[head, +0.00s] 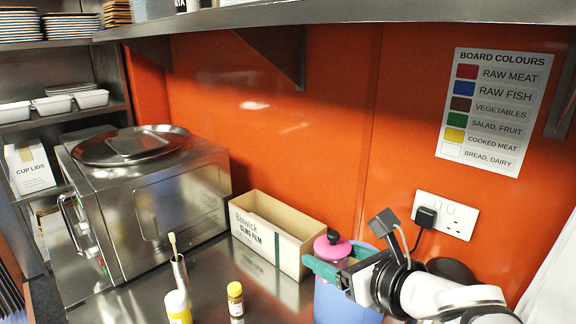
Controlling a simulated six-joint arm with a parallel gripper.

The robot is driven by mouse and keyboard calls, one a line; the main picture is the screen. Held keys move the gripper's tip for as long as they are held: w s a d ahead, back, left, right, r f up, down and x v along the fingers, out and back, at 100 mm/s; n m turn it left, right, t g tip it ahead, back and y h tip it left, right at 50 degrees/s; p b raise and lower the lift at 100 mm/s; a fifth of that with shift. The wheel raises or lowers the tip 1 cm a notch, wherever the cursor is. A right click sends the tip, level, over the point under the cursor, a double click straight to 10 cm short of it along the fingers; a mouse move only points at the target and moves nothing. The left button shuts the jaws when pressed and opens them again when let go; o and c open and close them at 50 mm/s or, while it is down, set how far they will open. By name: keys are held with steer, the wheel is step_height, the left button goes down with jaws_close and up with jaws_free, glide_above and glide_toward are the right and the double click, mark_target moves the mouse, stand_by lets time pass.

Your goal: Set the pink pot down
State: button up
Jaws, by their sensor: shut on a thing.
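The pink pot (333,249) shows as a rounded pink top with a dark knob, in the lower right of the head view. My gripper (330,264), with green fingers, is shut on it. The near finger covers the pot's lower part, so its base is hidden. A blue container (338,305) shows directly below and behind the gripper in the picture. I cannot tell whether the pot touches it.
A cling film box (262,249) stands just left of the pot.

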steer(key=s+a+f+n+g+y, duration=0.2)
steer(key=s+f+n+g+y, duration=0.15)
steer(key=f+n+g, duration=0.35)
steer(key=s+a+f+n+g+y, duration=0.3)
steer(key=f+n+g+y, duration=0.1)
steer(key=f, duration=0.5)
steer(key=s+d+f+n+g+h, duration=0.45)
steer(key=n+g+h, duration=0.25)
steer(key=n+h, duration=0.4)
steer(key=s+d+f+n+g+h, duration=0.5)
steer(key=n+h, duration=0.4)
steer(key=n, duration=0.5)
steer(key=w+f+n+t+h, duration=0.3)
steer(key=w+n+t+h, duration=0.4)
steer(key=w+n+t, duration=0.7)
steer(key=shift+s+f+n+t+y, duration=0.1)
steer(key=shift+s+f+n+t, duration=0.3)
steer(key=shift+f, duration=0.6)
steer(key=shift+s+f+n+t+y, duration=0.1)
steer(key=shift+s+f+n+t, duration=0.15)
steer(key=shift+s+f+n, duration=0.55)
steer(key=shift+s+f+n+t+y, duration=0.1)
steer(key=shift+s+f+n+t, duration=0.2)
steer(key=shift+f, duration=0.95)
steer(key=shift+w+f, duration=0.15)
steer(key=shift+f, duration=0.3)
